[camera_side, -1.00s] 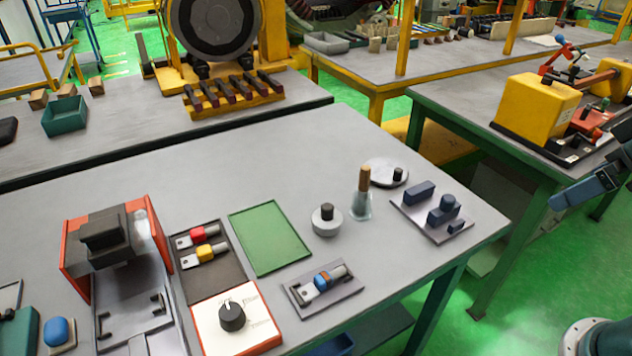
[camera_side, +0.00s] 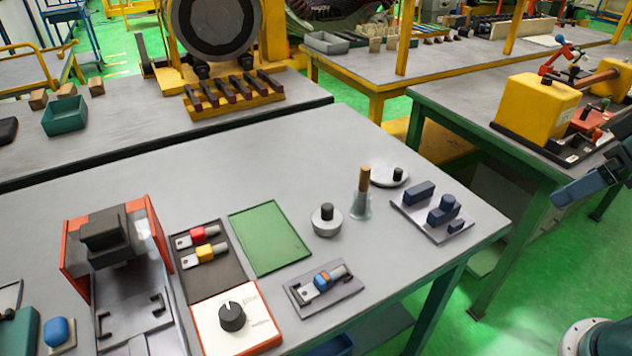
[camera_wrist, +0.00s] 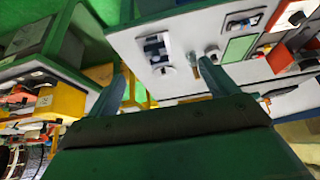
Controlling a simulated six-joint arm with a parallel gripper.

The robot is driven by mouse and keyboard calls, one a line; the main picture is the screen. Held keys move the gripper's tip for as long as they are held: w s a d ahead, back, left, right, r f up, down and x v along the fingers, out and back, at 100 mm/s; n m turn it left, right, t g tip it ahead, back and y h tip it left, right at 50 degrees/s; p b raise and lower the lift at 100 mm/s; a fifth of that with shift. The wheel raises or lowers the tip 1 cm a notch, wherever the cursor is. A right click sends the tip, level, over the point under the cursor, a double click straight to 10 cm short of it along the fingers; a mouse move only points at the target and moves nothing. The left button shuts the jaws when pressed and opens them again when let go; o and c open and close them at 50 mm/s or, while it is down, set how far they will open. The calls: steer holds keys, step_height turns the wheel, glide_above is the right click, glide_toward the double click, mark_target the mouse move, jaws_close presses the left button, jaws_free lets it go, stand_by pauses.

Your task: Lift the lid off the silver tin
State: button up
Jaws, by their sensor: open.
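A short, round silver tin (camera_side: 327,222) with a black knob on its lid (camera_side: 327,211) stands on the grey bench in the side view. The lid sits on the tin. In the wrist view the tin (camera_wrist: 213,53) is small, just beyond the right finger's tip. My gripper (camera_wrist: 163,68) is open, with its two fingers apart and nothing visibly held between them. In the side view a dark blue part of my arm shows at the right edge, off the bench and well apart from the tin.
A jar with a wooden-handled brush (camera_side: 362,193) stands close right of the tin. Behind it lies a flat grey disc (camera_side: 384,180) with a black knob. A fixture with navy blocks (camera_side: 432,215) is further right. A green mat (camera_side: 270,242) lies left; bench behind the tin is clear.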

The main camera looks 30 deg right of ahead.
steer(key=w+a+r+m+g, duration=0.1)
steer(key=w+a+r+m, duration=0.25)
steer(key=w, duration=0.55)
steer(key=m+g, duration=0.5)
steer(key=m, duration=0.9)
glide_above(328, 205)
step_height(328, 205, down, 13)
steer(key=shift+f, duration=4.25)
